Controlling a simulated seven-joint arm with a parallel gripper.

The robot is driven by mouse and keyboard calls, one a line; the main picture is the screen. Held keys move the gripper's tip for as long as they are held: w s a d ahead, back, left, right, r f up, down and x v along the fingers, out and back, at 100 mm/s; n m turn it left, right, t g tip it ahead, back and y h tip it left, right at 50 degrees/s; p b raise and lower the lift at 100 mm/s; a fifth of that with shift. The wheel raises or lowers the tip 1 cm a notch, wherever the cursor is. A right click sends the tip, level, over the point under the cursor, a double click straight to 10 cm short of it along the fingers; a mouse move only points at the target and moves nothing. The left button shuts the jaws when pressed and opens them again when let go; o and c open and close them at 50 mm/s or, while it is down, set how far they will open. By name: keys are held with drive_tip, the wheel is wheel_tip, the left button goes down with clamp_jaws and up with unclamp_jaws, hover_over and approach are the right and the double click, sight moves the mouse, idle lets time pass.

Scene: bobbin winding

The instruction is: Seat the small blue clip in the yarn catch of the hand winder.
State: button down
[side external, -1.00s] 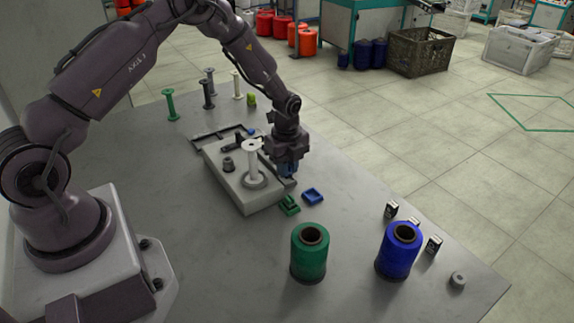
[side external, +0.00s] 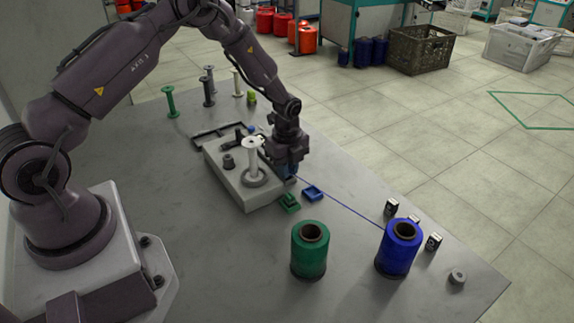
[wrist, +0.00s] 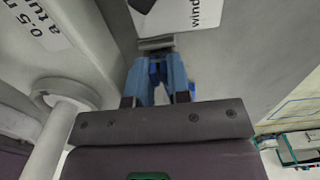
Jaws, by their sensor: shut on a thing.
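The hand winder (side external: 228,180) is a pale grey box on the table with a white bobbin (side external: 253,158) upright on it. My gripper (side external: 289,174) is low at the winder's right end. In the wrist view its blue fingers (wrist: 158,76) are shut on the small blue clip (wrist: 158,70), which shows only as a darker blue sliver between them. Just beyond the fingertips is a small grey bracket (wrist: 155,44), apparently the yarn catch. Whether the clip touches it, I cannot tell. In the side view my gripper hides clip and catch.
Blue yarn (side external: 342,207) runs from the blue cone (side external: 399,250) to my gripper. A green cone (side external: 309,252), a green tray (side external: 290,203) and a blue tray (side external: 312,193) stand nearby. Several spools stand behind the winder. The front left tabletop is clear.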

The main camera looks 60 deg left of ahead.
drive_tip(key=c, duration=1)
unclamp_jaws()
drive_tip(key=shift+r, duration=3.5)
